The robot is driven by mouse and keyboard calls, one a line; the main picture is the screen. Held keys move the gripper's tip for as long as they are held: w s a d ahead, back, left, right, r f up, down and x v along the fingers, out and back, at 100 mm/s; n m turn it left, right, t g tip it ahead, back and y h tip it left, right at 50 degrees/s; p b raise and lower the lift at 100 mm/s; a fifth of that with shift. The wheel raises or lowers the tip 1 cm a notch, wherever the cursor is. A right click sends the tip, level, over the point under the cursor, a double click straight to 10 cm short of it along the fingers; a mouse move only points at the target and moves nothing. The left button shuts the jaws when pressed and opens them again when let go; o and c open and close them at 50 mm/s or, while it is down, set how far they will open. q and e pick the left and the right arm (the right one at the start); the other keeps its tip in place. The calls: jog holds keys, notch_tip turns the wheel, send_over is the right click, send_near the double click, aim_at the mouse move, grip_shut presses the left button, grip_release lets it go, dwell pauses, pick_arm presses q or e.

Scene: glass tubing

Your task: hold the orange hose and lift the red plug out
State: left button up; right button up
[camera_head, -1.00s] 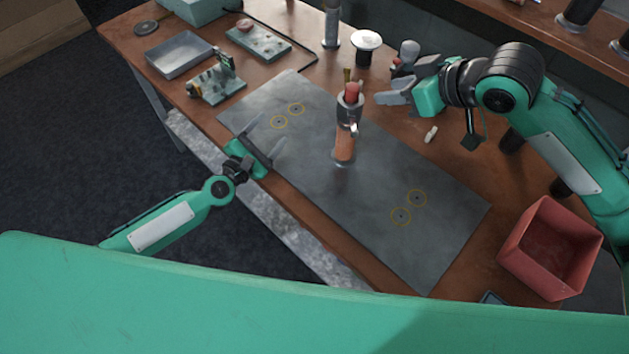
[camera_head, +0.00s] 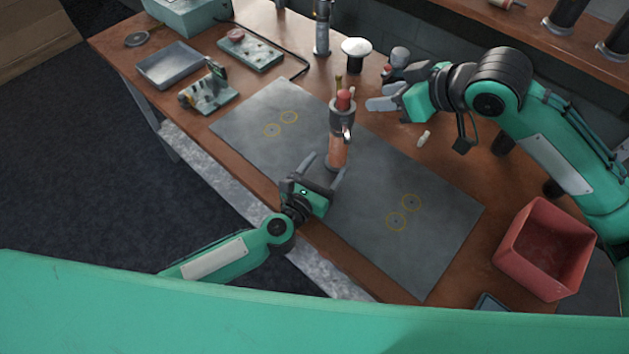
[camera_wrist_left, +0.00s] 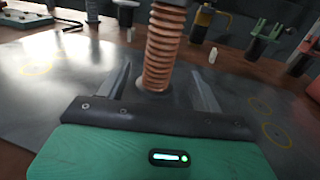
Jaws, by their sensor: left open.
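The orange hose (camera_head: 338,151) stands upright on the grey mat (camera_head: 270,105). In the left wrist view its ribbed orange length (camera_wrist_left: 163,47) rises between my left fingers. A dark collar (camera_head: 342,112) sits around its top, and the red plug (camera_head: 343,98) sits in that collar. My left gripper (camera_head: 323,168) is open, low down, with a finger on each side of the hose; I cannot tell whether either touches it. My right gripper (camera_head: 374,97) is to the right of the plug, apart from it, its fingers seen at an angle.
A red bin (camera_head: 546,250) stands at the right of the table. A grey tray (camera_head: 176,65) and a small fixture (camera_head: 208,90) are at the left. A white-topped container (camera_head: 356,50) stands behind the hose. The mat's right part is clear.

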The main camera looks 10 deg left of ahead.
pick_arm(q)
jog(key=x, duration=0.7)
jog(key=c, duration=1.3)
pick_arm(e)
jog(key=o, duration=0.3)
jog(key=shift+o, duration=0.2)
notch_tip(320, 180, up, 7)
jog(key=n+g+h, duration=0.6)
jog(key=h, duration=0.2)
send_over(345, 93)
notch_tip(345, 93, down, 12)
jog(key=shift+f, duration=0.1)
